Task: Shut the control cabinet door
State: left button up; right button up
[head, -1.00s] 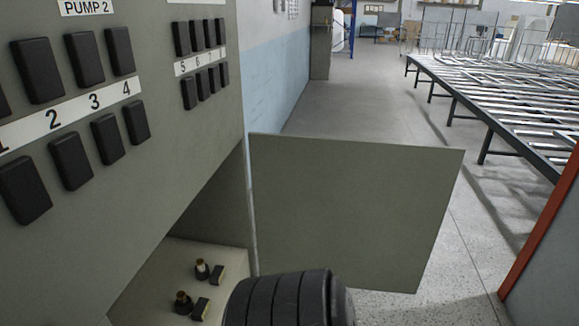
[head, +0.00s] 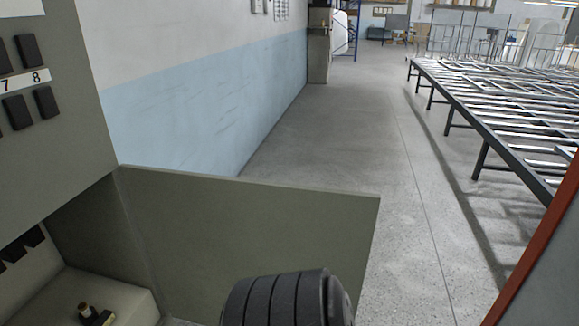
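The control cabinet (head: 60,130) is at the left of the head view, a grey-green panel with black switches, cut off by the picture's edge. Its door (head: 250,235) is a flat grey-green panel, standing open. It is hinged at the cabinet's right side and sticks out to the right across the aisle. The cabinet's lower compartment is open, with a small brass-topped fitting (head: 88,312) inside. A black ribbed part of my own body covers the bottom of the door. No gripper fingers show.
A long metal rack table (head: 490,110) runs along the right. A red-edged grey panel (head: 545,260) stands at the near right. A white and blue wall (head: 200,110) lies behind the door. The concrete aisle floor (head: 370,130) beyond the door is clear.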

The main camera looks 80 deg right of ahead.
aim_at(203, 234)
jog(key=k+l, duration=0.1)
jog(key=l, duration=0.3)
jog(key=k+l, duration=0.15)
jog(key=l, duration=0.2)
jog(key=k+l+u, duration=0.1)
jog(key=l, duration=0.3)
jog(key=k+l, duration=0.15)
jog(key=l, duration=0.2)
jog(key=k+l, duration=0.15)
jog(key=l, duration=0.2)
jog(key=k+l+u, duration=0.1)
jog(key=l, duration=0.3)
jog(key=k+l, duration=0.2)
jog(key=l, duration=0.15)
jog(key=k+l, duration=0.15)
jog(key=l, duration=0.75)
jog(key=u, duration=0.05)
